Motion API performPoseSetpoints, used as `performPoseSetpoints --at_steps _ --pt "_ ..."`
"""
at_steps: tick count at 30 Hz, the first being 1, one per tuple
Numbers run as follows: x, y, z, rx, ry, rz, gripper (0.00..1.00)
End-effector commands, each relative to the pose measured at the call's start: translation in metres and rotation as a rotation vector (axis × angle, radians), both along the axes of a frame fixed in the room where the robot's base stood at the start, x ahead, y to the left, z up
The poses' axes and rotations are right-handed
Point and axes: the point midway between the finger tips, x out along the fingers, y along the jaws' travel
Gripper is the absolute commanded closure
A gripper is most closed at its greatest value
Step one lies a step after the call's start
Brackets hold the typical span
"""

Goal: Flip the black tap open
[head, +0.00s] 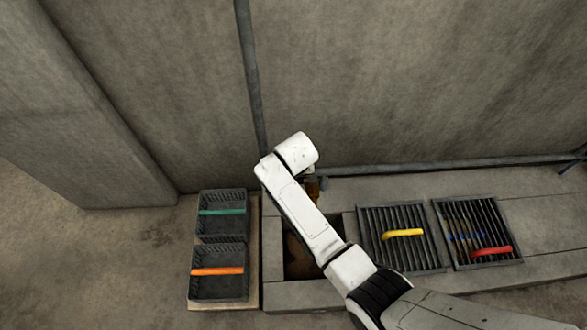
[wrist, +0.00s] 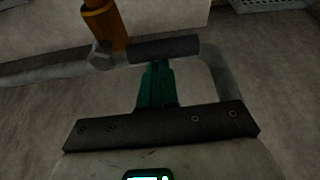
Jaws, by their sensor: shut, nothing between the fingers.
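The black tap handle (wrist: 175,48) shows in the wrist view as a dark cylinder lying crosswise, beside a grey knob (wrist: 101,55) and an orange-brown upright pipe (wrist: 105,22). My gripper (wrist: 157,68) has green fingers that are together and empty. Their tips lie just below the handle's middle in the picture; whether they touch it I cannot tell. In the head view my white arm hides the gripper and the handle. Only a small brown piece of the pipe (head: 313,188) shows beside the arm.
Left of my arm stand two dark baskets with a green handle (head: 222,211) and an orange handle (head: 217,271). To the right lie two dark grates with a yellow handle (head: 402,233) and a red handle (head: 491,251). A concrete wall (head: 420,80) rises behind.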

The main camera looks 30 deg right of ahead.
Motion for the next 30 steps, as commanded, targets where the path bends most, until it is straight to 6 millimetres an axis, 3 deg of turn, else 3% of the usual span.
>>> performPoseSetpoints --at_steps 14,30 --pt "-0.009 0.004 0.002 0.001 0.007 0.126 1.00" --pt "-0.038 0.010 0.002 0.003 0.008 0.605 1.00"
